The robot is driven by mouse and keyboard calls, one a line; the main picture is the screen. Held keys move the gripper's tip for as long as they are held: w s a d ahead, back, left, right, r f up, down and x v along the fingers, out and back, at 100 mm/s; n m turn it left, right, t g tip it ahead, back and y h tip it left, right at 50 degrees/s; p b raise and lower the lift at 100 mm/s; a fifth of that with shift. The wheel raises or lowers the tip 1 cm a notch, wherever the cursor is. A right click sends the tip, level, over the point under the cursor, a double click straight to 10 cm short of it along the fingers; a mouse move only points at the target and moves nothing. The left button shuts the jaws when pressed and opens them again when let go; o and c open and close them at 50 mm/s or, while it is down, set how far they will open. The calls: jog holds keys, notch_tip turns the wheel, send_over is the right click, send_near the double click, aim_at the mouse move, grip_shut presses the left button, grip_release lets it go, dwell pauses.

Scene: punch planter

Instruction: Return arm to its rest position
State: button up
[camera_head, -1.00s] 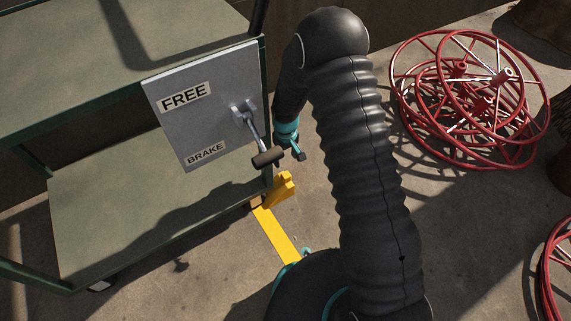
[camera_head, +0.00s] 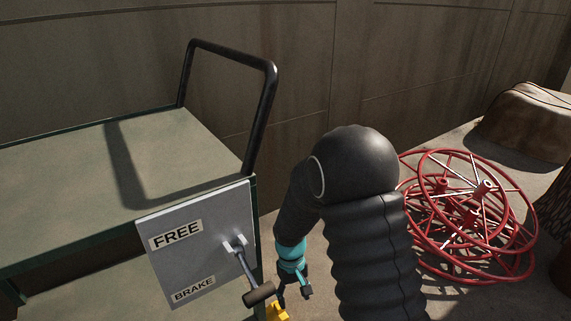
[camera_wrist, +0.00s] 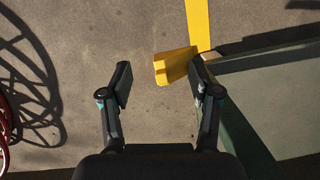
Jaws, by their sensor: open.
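My gripper (camera_head: 294,295) hangs below my bent arm in the head view, just right of the brake lever (camera_head: 259,292) and apart from it. In the wrist view my gripper (camera_wrist: 160,85) is open, with nothing between its two fingers. The lever sits on a grey panel (camera_head: 207,262) marked FREE at the top and BRAKE at the bottom. Its dark grip points down toward the BRAKE end, to the right of that label. A yellow block (camera_wrist: 174,66) on the ground shows beyond the right finger in the wrist view.
The green cart (camera_head: 185,145) with a black handle (camera_head: 268,95) stands at the left. Red wire reels (camera_head: 475,215) lie on the ground at the right. A wall (camera_head: 330,60) runs behind. A yellow strip (camera_wrist: 197,22) lies on the concrete.

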jog(key=s+d+r+m+t+p, duration=0.1)
jog(key=s+d+r, duration=0.3)
jog(key=r, duration=0.8)
jog(key=s+d+r+m+t+p, duration=0.2)
jog(key=s+r, duration=0.6)
jog(key=r, duration=0.4)
jog(key=s+d+r+m+t+p, duration=0.1)
jog(key=s+d+r+t+p, duration=0.2)
jog(key=r, duration=1)
jog(key=s+d+t, duration=0.1)
jog(key=s+d, duration=0.2)
jog(key=d, duration=0.1)
jog(key=shift+s+d+m+t+y, duration=0.2)
jog(key=shift+s+m+t+y, duration=0.1)
jog(key=shift+t, duration=0.1)
jog(key=shift+r, duration=0.1)
